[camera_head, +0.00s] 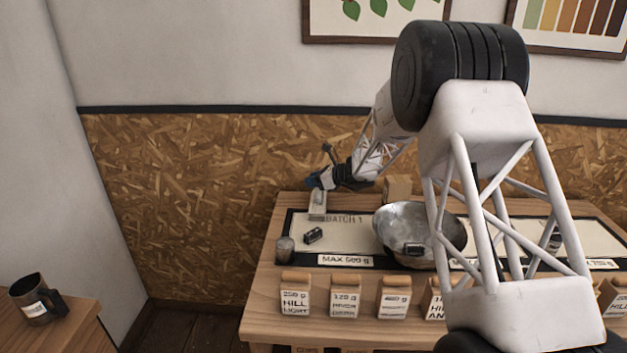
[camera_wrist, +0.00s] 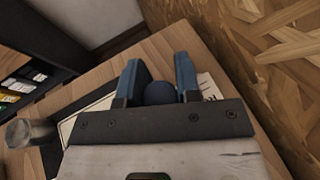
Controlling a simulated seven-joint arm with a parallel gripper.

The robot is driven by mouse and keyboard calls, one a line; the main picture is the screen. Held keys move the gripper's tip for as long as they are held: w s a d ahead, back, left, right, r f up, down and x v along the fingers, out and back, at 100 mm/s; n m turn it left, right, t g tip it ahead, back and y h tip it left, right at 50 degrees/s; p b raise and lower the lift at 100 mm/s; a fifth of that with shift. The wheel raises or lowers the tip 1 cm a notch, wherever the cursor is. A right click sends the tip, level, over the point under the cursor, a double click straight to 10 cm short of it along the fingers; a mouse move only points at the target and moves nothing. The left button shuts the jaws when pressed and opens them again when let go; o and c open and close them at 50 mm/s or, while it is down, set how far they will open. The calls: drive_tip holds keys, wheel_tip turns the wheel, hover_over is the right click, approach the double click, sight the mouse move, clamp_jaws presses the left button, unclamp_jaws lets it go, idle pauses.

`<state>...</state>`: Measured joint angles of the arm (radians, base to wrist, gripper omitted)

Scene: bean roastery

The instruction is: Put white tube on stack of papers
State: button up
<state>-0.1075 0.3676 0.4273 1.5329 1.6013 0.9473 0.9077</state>
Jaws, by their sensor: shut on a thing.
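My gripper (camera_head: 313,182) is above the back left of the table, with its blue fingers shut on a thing. In the wrist view, my gripper (camera_wrist: 158,82) has a dark, rounded end (camera_wrist: 160,93) between its fingers. Part of the papers (camera_wrist: 207,86) shows right of the fingers in the wrist view. I cannot tell whether the held thing touches the papers.
A metal bowl (camera_head: 400,222) stands mid-table. A small dark object (camera_head: 313,236) and a metal cup (camera_head: 285,249) are at the left. Several labelled bags (camera_head: 344,300) line the front edge. A mug (camera_head: 38,302) stands on a separate left table. The wall is close behind.

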drive_tip(key=o, duration=0.9)
drive_tip(key=shift+r, duration=0.15)
drive_tip(key=shift+d+r, duration=0.1)
drive_tip(key=shift+d, duration=0.1)
drive_tip(key=v, duration=1.1)
drive_tip(key=shift+s+d, duration=0.2)
drive_tip(key=shift+d, duration=0.05)
drive_tip(key=shift+r, duration=0.1)
